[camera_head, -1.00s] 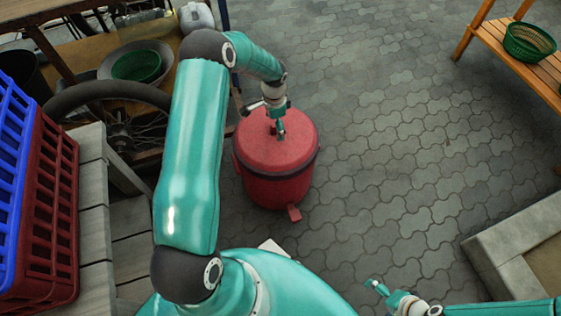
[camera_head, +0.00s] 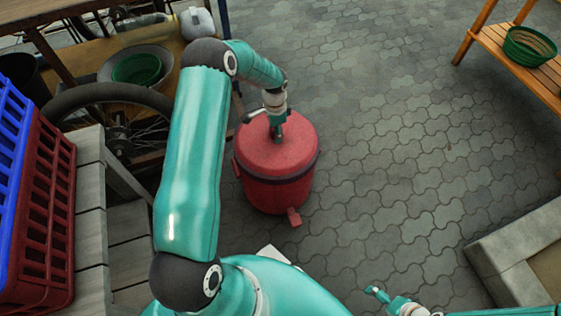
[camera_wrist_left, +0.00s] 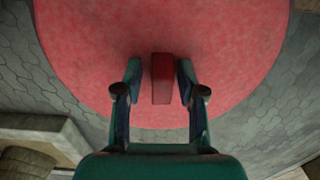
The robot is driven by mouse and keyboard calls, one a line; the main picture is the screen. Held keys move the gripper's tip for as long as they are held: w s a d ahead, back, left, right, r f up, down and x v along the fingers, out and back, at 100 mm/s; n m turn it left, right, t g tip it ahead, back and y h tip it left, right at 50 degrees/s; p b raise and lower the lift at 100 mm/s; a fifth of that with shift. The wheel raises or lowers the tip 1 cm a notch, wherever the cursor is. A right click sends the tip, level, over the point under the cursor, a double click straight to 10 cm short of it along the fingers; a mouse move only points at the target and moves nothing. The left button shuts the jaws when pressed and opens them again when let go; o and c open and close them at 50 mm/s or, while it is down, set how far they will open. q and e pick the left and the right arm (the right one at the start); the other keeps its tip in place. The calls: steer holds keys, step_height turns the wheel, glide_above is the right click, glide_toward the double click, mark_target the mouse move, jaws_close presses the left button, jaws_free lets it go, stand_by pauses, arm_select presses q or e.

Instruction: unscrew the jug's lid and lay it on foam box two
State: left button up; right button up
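The red jug (camera_head: 277,180) stands upright on the paving, with a small spout low on its front. Its round red lid (camera_head: 298,145) is on top. In the left wrist view the lid (camera_wrist_left: 225,45) fills the middle, with a raised red grip bar (camera_wrist_left: 161,80) across it. My left gripper (camera_head: 278,138) is over the lid. In the wrist view its fingers (camera_wrist_left: 160,85) are apart on either side of the bar, with a gap on each side. My right gripper (camera_head: 373,293) is low in the head view, away from the jug; its opening is unclear. I cannot identify foam box two.
Blue and red crates (camera_head: 45,215) stand at the left. A bicycle wheel (camera_head: 118,130) and a green bowl (camera_head: 137,69) are behind them. A wooden bench (camera_head: 490,35) bears a green basket (camera_head: 530,46). A pale walled box (camera_head: 495,255) is at lower right. Paving between is clear.

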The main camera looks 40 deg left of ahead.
arm_select(q)
steer(key=shift+f, duration=0.15)
jaws_close()
steer(key=shift+f+n+b, duration=0.1)
steer(key=shift+n+b, duration=0.25)
steer(key=shift+n, duration=0.75)
steer(key=shift+n+b, duration=0.45)
steer(key=shift+n, duration=0.15)
steer(key=shift+w+r+n, duration=0.1)
steer(key=shift+r+n, duration=0.1)
steer(key=shift+n, duration=0.4)
